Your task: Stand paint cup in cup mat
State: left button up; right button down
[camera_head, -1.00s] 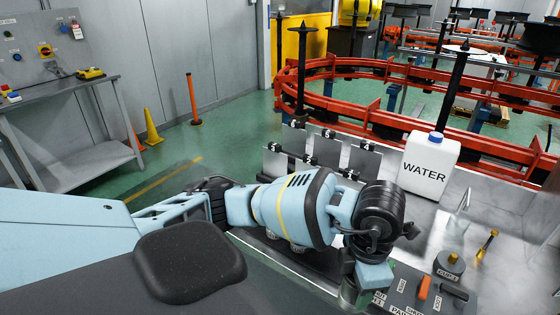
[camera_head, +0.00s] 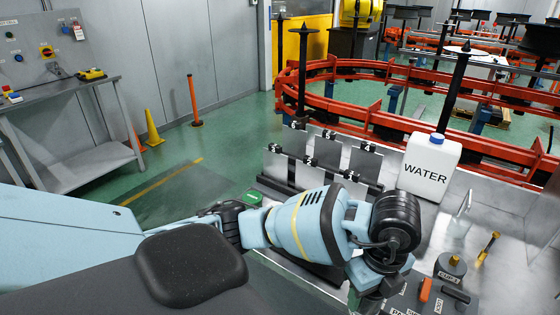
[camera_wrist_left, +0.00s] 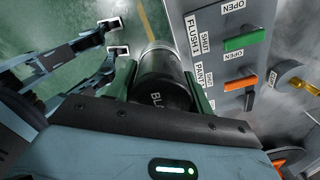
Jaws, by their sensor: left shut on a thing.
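My left gripper (camera_wrist_left: 160,88) has green fingers on both sides of a dark, cylindrical paint cup (camera_wrist_left: 163,82). It is shut on the cup, whose partly hidden label begins "BLA". The cup is beside the grey panel in the left wrist view, with green floor visible beyond it. In the head view the gripper is at the bottom edge, largely hidden by my wrist, and the cup cannot be made out clearly. I cannot clearly identify the cup mat in either view. My right gripper cannot be identified.
A panel (camera_wrist_left: 211,60) with labelled green and orange levers stands close on the right of the cup. A white WATER jug (camera_head: 430,165), a brass-topped dark round piece (camera_head: 450,267) and upright metal plates (camera_head: 325,152) stand on the metal bench. Orange rails lie behind.

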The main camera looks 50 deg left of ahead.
pick_arm(q)
jog(key=shift+n, duration=0.6)
jog(key=shift+w+a+f, duration=0.85)
jog(key=shift+w+a, duration=0.4)
jog(key=shift+a, duration=1.1)
jog(key=shift+w+a+f, duration=0.8)
jog(key=shift+w+a, duration=0.45)
jog(key=shift+a, duration=1.1)
jog(key=shift+w+a+f, duration=0.85)
jog(key=shift+w+a, duration=0.4)
jog(key=shift+a, duration=1.1)
jog(key=shift+f, duration=0.15)
jog(key=o, duration=1.2)
jog(key=shift+c, duration=0.2)
notch_tip(320, 180, up, 12)
